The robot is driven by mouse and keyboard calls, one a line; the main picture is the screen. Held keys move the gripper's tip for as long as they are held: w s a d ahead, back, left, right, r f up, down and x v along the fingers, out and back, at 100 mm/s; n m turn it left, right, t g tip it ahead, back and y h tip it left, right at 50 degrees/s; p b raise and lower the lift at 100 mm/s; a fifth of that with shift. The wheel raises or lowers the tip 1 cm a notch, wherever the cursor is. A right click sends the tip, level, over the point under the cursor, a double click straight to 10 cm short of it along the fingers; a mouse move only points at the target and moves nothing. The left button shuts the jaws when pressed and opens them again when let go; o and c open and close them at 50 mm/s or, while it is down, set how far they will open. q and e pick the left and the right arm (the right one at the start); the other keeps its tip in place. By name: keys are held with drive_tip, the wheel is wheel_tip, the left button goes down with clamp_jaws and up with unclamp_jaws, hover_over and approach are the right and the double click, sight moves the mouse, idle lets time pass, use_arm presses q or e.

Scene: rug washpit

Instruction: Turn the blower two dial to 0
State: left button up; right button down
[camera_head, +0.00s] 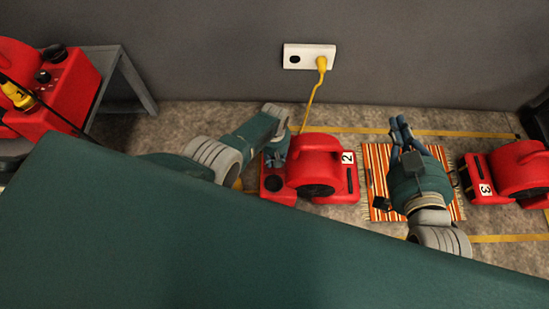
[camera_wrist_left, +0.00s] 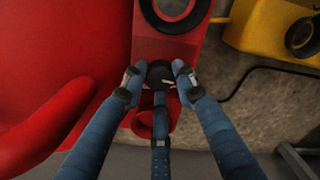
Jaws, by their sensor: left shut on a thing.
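Blower two (camera_head: 318,157) is the red blower with the white 2 label, on the floor in the middle of the head view. My left gripper (camera_head: 276,148) is at the far end of its red control box, partly hidden by my arm. In the left wrist view, my left gripper (camera_wrist_left: 158,78) is shut on a black dial (camera_wrist_left: 160,72) on the red box, one finger on each side. The dial's marking cannot be read. My right gripper (camera_head: 399,122) is over the striped rug, apart from the blowers; its finger gap is unclear.
An orange striped rug (camera_head: 377,160) lies right of blower two, then red blower three (camera_head: 515,167). A yellow cord (camera_head: 309,104) runs from the wall outlet (camera_head: 297,56) down behind blower two. Another red machine (camera_head: 60,88) stands at left. A yellow machine (camera_wrist_left: 268,25) shows in the wrist view.

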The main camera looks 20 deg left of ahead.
use_arm(q)
drive_tip(key=shift+n, duration=0.6)
drive_tip(key=o, duration=0.9)
wheel_tip(320, 180, up, 12)
idle(0.3)
drive_tip(key=shift+a, duration=0.1)
idle(0.4)
